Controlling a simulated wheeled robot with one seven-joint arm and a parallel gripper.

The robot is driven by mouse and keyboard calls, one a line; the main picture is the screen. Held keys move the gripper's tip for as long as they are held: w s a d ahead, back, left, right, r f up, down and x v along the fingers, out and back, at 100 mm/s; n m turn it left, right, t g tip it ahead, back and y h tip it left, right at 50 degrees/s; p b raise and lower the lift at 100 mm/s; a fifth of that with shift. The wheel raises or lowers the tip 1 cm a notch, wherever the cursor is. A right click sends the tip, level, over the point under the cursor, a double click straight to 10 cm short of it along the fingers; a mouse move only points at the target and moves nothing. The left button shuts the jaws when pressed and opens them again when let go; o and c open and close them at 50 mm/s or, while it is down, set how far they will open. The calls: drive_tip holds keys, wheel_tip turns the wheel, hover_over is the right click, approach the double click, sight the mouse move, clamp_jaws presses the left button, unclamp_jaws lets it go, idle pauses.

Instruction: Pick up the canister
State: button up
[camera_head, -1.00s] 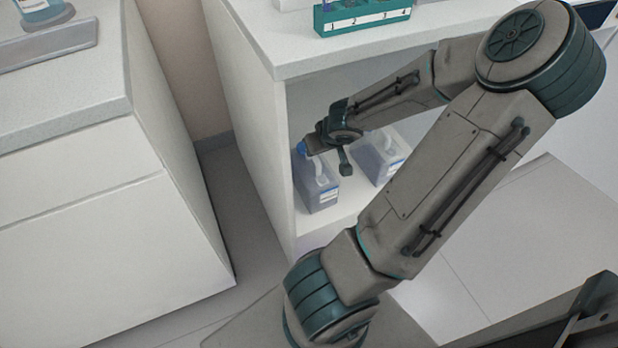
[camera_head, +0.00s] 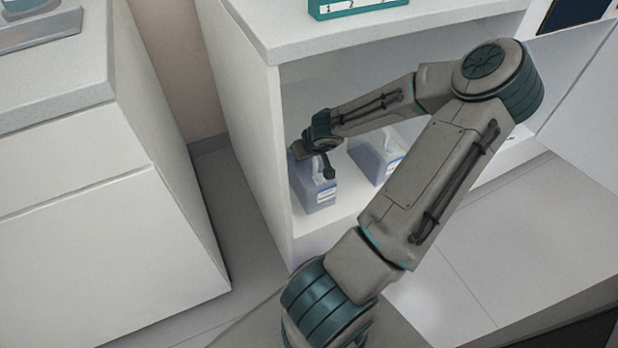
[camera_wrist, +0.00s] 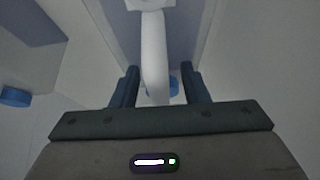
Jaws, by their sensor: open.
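A translucent bluish canister (camera_head: 317,194) with a white label stands upright inside the open cabinet, at the left. My gripper (camera_head: 314,162) is over its top and hides its cap in the head view. In the wrist view the canister's pale handle (camera_wrist: 154,55) runs between the two fingers of my gripper (camera_wrist: 160,82), with one finger on each side. The fingers are open, with gaps beside the handle. Part of a blue cap shows behind the handle. A second similar canister (camera_head: 372,158) stands to the right; a blue cap (camera_wrist: 14,96) shows at the wrist view's left.
The cabinet's left side wall (camera_head: 247,135) is close to the left canister. The countertop (camera_head: 290,40) overhangs from above and carries a teal numbered rack (camera_head: 350,8). Another white cabinet (camera_head: 90,220) stands at the left, across a narrow floor gap.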

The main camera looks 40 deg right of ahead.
drive_tip(key=shift+c, duration=0.3)
clamp_jaws()
idle(1.1)
drive_tip(key=shift+w+r, duration=0.1)
